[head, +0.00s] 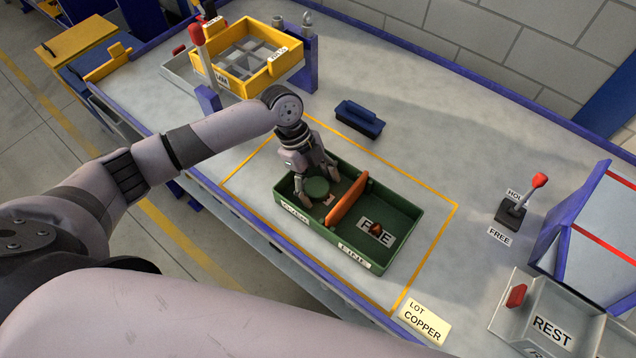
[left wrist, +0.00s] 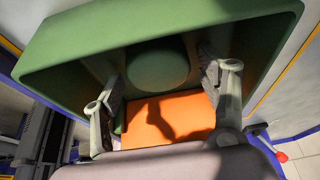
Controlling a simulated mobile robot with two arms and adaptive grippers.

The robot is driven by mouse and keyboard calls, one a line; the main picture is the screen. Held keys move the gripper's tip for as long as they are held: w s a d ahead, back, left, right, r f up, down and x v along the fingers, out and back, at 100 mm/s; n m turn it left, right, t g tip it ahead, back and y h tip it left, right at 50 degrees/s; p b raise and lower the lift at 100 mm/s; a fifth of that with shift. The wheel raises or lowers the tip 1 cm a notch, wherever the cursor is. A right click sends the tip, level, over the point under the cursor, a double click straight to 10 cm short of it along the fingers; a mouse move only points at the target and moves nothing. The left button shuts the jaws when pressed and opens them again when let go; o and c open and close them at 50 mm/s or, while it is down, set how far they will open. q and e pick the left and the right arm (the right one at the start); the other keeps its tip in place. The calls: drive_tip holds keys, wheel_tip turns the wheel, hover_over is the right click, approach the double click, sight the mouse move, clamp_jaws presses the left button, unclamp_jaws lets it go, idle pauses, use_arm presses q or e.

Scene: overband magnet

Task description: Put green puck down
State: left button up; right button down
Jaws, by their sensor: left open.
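The green puck (head: 317,187) is in the left compartment of the green tray (head: 399,266), left of the orange divider (head: 349,203). In the left wrist view the puck (left wrist: 157,68) shows as a round green disc, with the orange divider (left wrist: 165,117) below it. My left gripper (head: 316,180) is over that compartment, its fingers spread on either side of the puck. In the left wrist view the gripper (left wrist: 163,88) is open, with gaps between puck and fingers. Whether the puck rests flat on the tray floor is hard to tell. My right gripper is out of view.
The tray's right compartment holds a label and a small red-brown piece (head: 377,228). A blue block (head: 360,119) lies behind the tray. A yellow sorting box (head: 250,60) stands at back left. A red-knobbed lever (head: 523,200) and the REST box (head: 550,318) are at right.

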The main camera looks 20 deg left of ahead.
use_arm(q)
drive_tip(key=b+v, duration=0.3)
drive_tip(key=v, duration=0.9)
drive_tip(key=shift+r, duration=0.2)
